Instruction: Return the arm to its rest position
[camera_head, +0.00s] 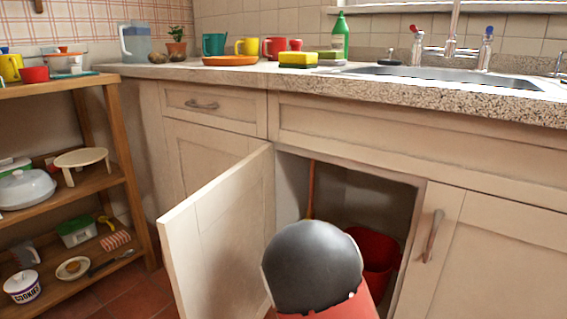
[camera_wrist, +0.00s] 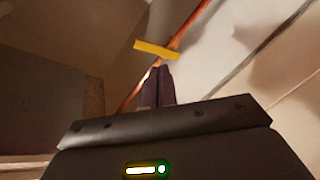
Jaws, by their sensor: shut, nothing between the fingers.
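My gripper (camera_wrist: 158,72) shows in the wrist view, its two dark fingers together with nothing between them. In the head view the dark rounded joint and red link of my arm are in front of the open cabinet under the sink, and my gripper is hidden there. The cabinet door (camera_head: 222,232) stands open to the left. A red bucket (camera_head: 375,250) is inside, partly hidden by my arm. A yellow bar (camera_wrist: 157,50) and a thin orange pole (camera_wrist: 190,22) lie beyond my fingertips in the wrist view.
A wooden shelf (camera_head: 128,180) with dishes stands at the left. The stone counter (camera_head: 440,92) carries mugs, a yellow sponge (camera_head: 298,60) and a green bottle (camera_head: 340,37). A closed door with a handle (camera_head: 433,236) is right of the opening. A wooden stick (camera_head: 311,190) stands inside.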

